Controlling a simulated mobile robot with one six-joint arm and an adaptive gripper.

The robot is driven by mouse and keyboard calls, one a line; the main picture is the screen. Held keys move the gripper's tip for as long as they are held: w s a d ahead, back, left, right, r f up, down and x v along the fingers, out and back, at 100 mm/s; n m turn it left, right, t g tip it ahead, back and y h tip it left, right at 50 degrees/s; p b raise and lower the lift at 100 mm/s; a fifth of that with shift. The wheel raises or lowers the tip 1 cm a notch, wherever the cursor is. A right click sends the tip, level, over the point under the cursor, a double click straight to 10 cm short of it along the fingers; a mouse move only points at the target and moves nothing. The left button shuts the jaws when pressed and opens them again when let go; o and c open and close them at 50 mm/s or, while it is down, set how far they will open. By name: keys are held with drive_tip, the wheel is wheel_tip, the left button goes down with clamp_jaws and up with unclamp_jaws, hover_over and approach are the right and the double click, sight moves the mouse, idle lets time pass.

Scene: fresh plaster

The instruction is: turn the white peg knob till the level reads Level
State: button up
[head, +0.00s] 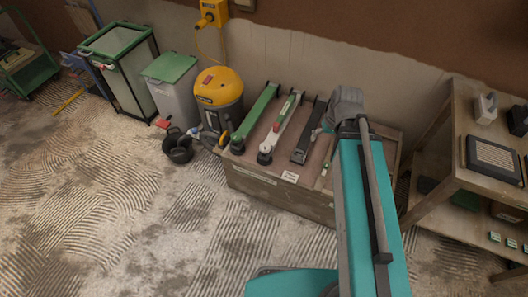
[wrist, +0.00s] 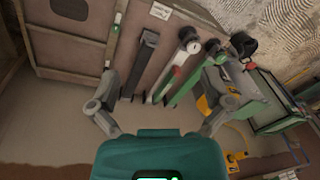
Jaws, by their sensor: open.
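Long bars lie side by side on a wooden crate (head: 240,180): a green bar (head: 258,115), a white bar (head: 284,130) with a red patch and a black bar (head: 308,135). The white bar also shows in the wrist view (wrist: 172,82). At its end is a round white part (wrist: 193,47), seemingly the white peg knob, with a dark piece beside it. No level reading is legible. My gripper (head: 327,125) is right of the white bar in the head view.
A yellow-topped vacuum (head: 219,88) and a black bucket (head: 178,147) stand left of the crate. A grey bin with a green lid (head: 171,67) is further left. A wooden shelf (head: 440,140) stands at right. Ridged floor in front is mostly clear.

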drive_tip(key=w+a+f+n+t+y+b, duration=0.2)
drive_tip(key=w+a+f+n+y+b, duration=0.15)
drive_tip(key=f+b, duration=0.7)
drive_tip(key=w+a+f+n+t+y+b, duration=0.15)
drive_tip(key=w+a+f+b, duration=0.3)
drive_tip(key=f+b, duration=0.55)
drive_tip(key=n+t+y+b, duration=0.4)
drive_tip(key=b, duration=1.8)
approach(266, 147)
drive_tip(key=s+d, duration=0.1)
drive_tip(key=d, duration=0.1)
drive_tip(key=shift+s+d+r, duration=0.2)
drive_tip(key=shift+s+r, duration=0.05)
drive_tip(key=shift+r, duration=0.2)
drive_tip(key=shift+w+a, duration=0.1)
drive_tip(key=shift+a, duration=0.05)
drive_tip(key=b+x, duration=0.5)
drive_tip(key=x, duration=0.8)
drive_tip(key=shift+a, duration=0.3)
drive_tip(key=c, duration=1)
